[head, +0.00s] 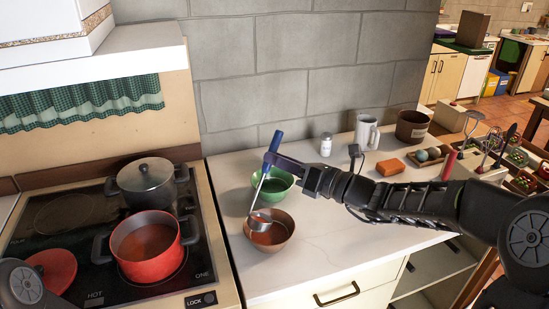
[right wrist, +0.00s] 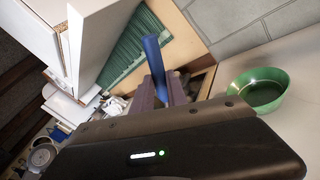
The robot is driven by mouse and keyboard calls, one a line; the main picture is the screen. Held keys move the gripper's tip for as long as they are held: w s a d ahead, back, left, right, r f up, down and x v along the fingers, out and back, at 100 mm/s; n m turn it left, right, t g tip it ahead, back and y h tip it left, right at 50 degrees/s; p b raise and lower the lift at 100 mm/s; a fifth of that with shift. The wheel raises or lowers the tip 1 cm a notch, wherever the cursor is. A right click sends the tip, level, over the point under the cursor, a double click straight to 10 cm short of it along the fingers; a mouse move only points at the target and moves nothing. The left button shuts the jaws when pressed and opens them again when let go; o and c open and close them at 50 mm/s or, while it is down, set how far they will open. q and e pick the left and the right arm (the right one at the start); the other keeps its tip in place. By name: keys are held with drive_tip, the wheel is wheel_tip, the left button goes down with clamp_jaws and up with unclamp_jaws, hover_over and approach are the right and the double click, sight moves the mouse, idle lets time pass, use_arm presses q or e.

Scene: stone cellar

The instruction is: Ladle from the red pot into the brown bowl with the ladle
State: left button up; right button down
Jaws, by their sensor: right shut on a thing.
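The red pot (head: 168,266) stands on the stove with its lid off and holds reddish-brown soup. The brown bowl (head: 286,226) sits on the white counter right of the stove, with reddish liquid in it. My right gripper (head: 273,160) is shut on the blue handle of the ladle (head: 277,139), above the bowls. The ladle hangs steeply, its steel cup (head: 260,222) inside the brown bowl's outline near its left rim. Whether the cup touches the bowl is unclear. In the right wrist view the blue handle (right wrist: 153,55) stands between the fingers (right wrist: 165,92). My left gripper is out of view.
A green bowl (head: 272,192) stands just behind the brown bowl. A lidded grey pot (head: 147,185) and a red lid (head: 52,270) are on the stove. A salt shaker (head: 326,145), a mug (head: 366,132) and an orange sponge (head: 390,167) stand farther right. The front counter is clear.

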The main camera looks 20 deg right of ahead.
drive_tip(key=w+d+f+m+t+p, duration=0.2)
drive_tip(key=w+d+f+m, duration=0.3)
drive_tip(key=d+f+m, duration=0.4)
drive_tip(key=m+p, duration=0.1)
drive_tip(key=m, duration=0.2)
drive_tip(key=shift+w+d+p, duration=0.35)
idle(2.2)
